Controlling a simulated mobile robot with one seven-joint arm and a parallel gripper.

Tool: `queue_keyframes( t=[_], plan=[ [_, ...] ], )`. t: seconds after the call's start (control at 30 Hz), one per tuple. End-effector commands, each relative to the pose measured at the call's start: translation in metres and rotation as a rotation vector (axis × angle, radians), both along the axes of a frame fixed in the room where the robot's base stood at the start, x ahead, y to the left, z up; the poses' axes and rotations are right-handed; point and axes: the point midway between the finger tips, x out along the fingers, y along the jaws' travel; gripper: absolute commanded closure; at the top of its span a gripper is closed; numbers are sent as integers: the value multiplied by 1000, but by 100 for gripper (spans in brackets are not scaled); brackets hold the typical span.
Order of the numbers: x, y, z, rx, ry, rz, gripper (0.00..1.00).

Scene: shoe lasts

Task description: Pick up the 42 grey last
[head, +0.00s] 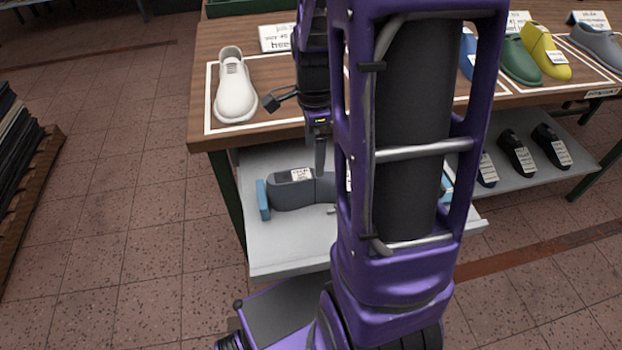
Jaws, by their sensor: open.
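A dark grey last (295,192) with a white label lies on the pale lower shelf (285,245), below the front edge of the wooden table. Its label is too small to read, and my arm hides its right part. Another grey last (597,42) lies on the tabletop at the far right; its number cannot be read either. My gripper (320,157) points down in front of the table edge, its lower end over the grey last on the shelf in the picture. One finger shows clearly; it is open, with nothing seen between the fingers. Whether it touches the last cannot be told.
A white shoe (235,90) stands on the wooden table (215,50) at left. A green last (521,60) and a yellow last (546,52) stand at right. Black lasts (516,150) sit on the lower right shelf. Blue blocks (263,200) flank the grey last.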

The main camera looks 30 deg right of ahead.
Motion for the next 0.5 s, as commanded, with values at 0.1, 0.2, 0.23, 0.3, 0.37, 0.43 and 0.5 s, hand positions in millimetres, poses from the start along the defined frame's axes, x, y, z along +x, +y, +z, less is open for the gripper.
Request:
queue_keyframes(
  t=[0.1,0.2,0.23,0.3,0.37,0.43,0.5],
  plan=[
    [0,0,-19,1,2,0,1],
    [0,1,-25,0,0,1,1],
    [0,1,-26,0,-1,1,1],
    [0,2,-30,0,0,1,1],
    [0,4,-38,0,1,2,1],
    [0,8,-49,1,3,3,1],
    [0,11,-60,1,2,2,1]
  ],
)
